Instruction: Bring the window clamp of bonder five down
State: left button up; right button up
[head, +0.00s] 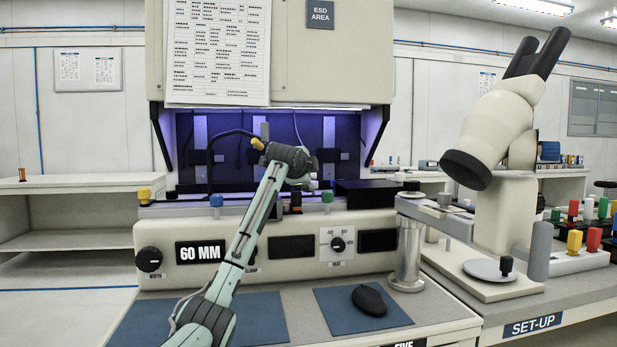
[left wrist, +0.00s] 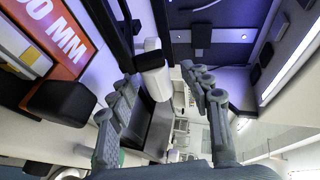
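Bonder five (head: 370,235) stands in front of me; its front carries a 60 MM plate (head: 200,251) and the name FIVE at the bottom edge. A black bent rod with a yellow knob (head: 258,144) rises in the lit work area, beside my left gripper (head: 298,172). The window clamp itself is not clearly distinguishable there. In the left wrist view, my left gripper (left wrist: 158,80) has its fingers spread apart. A white knob-like piece (left wrist: 152,68) on dark parts shows between and beyond the fingertips; contact cannot be told. My right gripper is not in view.
A microscope (head: 495,130) on its arm stands at the right. A red sign reading MM (left wrist: 50,35) and black knobs lie left in the wrist view. Blue mats (head: 335,303) and a black mouse-like object (head: 369,300) lie on the front shelf.

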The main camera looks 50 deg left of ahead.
pick_arm(q)
jog(key=shift+a, duration=0.1)
jog(key=shift+s+d, duration=0.25)
jog(key=shift+s, duration=0.2)
jog(key=b+v, duration=0.1)
jog(key=v, duration=0.5)
jog(key=shift+d+r, duration=0.1)
jog(key=v, duration=1.2)
jog(key=shift+w, duration=0.1)
